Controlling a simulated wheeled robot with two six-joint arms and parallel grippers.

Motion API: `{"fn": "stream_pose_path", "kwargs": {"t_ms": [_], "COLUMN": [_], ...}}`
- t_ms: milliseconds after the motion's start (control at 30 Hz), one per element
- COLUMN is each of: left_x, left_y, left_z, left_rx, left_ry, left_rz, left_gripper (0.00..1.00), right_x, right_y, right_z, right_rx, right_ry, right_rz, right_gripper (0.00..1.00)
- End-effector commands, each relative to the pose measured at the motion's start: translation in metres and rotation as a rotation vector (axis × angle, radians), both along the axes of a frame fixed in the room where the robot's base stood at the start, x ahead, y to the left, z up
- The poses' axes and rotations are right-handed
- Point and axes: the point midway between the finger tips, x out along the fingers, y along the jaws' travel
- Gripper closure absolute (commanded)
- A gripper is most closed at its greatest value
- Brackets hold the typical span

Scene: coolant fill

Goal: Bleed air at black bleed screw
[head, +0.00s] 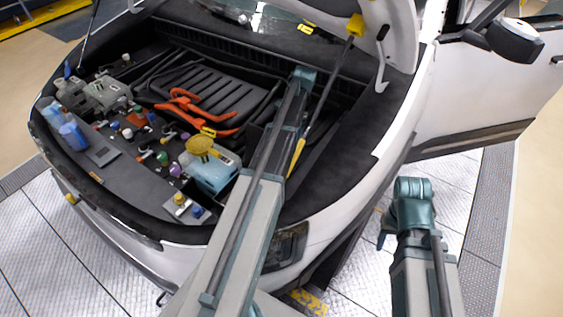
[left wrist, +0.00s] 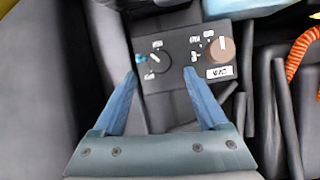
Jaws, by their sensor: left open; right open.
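In the left wrist view, a dark panel (left wrist: 180,92) carries a round black knob (left wrist: 158,62) with a light pointer and a blue tab at its left. I cannot tell whether this knob is the black bleed screw. A brown knob (left wrist: 221,50) sits at its right. My left gripper (left wrist: 161,74) is open and empty, its blue fingers reaching over the panel on either side of the black knob's lower part. Contact cannot be told. In the head view my left arm hides this spot. My right gripper (head: 383,237) is outside the car, right of the fender, mostly hidden by its own wrist.
The engine bay holds a blue tank (head: 212,172) with a yellow cap (head: 202,146), orange cables (head: 190,105) and several small coloured caps at the left. A yellow-handled prop (head: 355,25) stands by the raised hood. An open door (head: 480,90) is at the right.

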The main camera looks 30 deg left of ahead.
Motion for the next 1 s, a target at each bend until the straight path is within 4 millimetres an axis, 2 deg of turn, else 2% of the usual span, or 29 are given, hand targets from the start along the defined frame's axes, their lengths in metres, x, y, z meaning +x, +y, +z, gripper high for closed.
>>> {"fn": "stream_pose_path", "kwargs": {"t_ms": [33,300,700,767,1000], "left_x": [-0.004,-0.018,-0.021,-0.021,-0.021], "left_y": [0.000,0.003,0.004,0.004,0.004], "left_z": [-0.015,-0.048,-0.053,-0.053,-0.053], "left_rx": [0.000,0.000,0.000,0.000,0.000], "left_ry": [0.000,0.000,0.000,0.000,0.000], "left_rz": [0.001,0.001,0.000,0.000,0.000], "left_gripper": [0.24,0.24,0.24,0.31,0.75], "right_x": [0.000,0.000,0.000,0.000,0.000], "right_y": [0.000,0.000,0.000,0.000,0.000], "right_z": [-0.015,-0.048,-0.053,-0.053,-0.053], "right_rx": [0.000,0.000,0.000,0.000,0.000], "right_ry": [0.000,0.000,0.000,0.000,0.000], "right_rz": [0.000,0.000,0.000,0.000,0.000], "right_gripper": [0.50,0.50,0.50,0.50,0.50]}}
